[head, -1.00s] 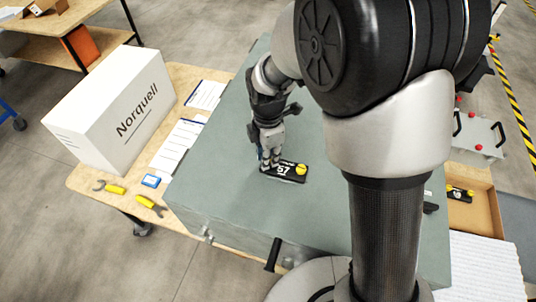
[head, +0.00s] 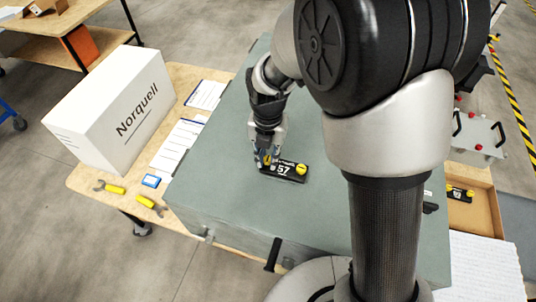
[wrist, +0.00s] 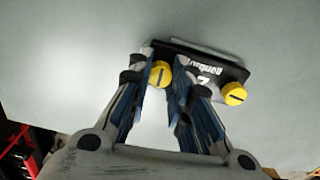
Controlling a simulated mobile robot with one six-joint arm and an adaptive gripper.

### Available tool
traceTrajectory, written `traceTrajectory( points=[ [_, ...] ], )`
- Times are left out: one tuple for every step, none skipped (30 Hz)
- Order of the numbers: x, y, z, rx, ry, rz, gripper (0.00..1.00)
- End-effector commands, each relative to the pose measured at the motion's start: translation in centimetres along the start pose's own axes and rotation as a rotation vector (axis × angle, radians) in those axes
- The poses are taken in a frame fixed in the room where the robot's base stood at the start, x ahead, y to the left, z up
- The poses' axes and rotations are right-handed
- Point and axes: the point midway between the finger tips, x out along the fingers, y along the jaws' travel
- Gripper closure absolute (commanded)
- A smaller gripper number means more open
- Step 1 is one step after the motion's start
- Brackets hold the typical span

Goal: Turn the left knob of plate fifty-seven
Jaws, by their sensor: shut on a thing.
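The black plate fifty-seven (head: 284,171) lies flat on the grey-green case top in the head view, with its white number readable. Its right yellow knob (head: 301,169) is free. Its left yellow knob (head: 267,159) is at my gripper (head: 266,161), which points down over the plate's left end. In the wrist view the left knob (wrist: 160,74) sits between the two blue-lined fingers of my gripper (wrist: 164,84), shut on it. The other knob (wrist: 233,93) shows to the right, past the fingers. The fingers hide part of the plate (wrist: 206,65).
The grey-green case top (head: 225,185) around the plate is clear. A cardboard tray (head: 480,212) is at right.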

Motion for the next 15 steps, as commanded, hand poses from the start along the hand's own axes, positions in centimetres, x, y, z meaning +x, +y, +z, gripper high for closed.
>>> traceTrajectory(
  points=[
    [0.48,-0.3,-0.43,-0.041,0.013,-0.009,1.0],
    [0.48,-0.3,-0.43,-0.067,0.014,-0.009,1.0],
    [0.48,-0.3,-0.43,-0.102,0.014,-0.008,1.0],
    [0.48,-0.3,-0.43,-0.126,0.014,-0.008,1.0],
    [0.48,-0.3,-0.43,-0.15,0.014,-0.008,1.0],
    [0.48,-0.3,-0.43,-0.18,0.014,-0.008,1.0],
    [0.48,-0.3,-0.43,-0.203,0.014,-0.008,1.0],
    [0.48,-0.3,-0.43,-0.224,0.014,-0.008,1.0],
    [0.48,-0.3,-0.43,-0.251,0.015,-0.007,1.0],
    [0.48,-0.3,-0.43,-0.269,0.015,-0.007,1.0],
    [0.48,-0.3,-0.43,-0.287,0.015,-0.007,1.0],
    [0.48,-0.3,-0.43,-0.308,0.015,-0.007,1.0],
    [0.48,-0.3,-0.43,-0.324,0.015,-0.007,1.0],
    [0.48,-0.3,-0.43,-0.337,0.015,-0.007,1.0],
    [0.48,-0.3,-0.44,-0.354,0.015,-0.007,1.0]
  ],
)
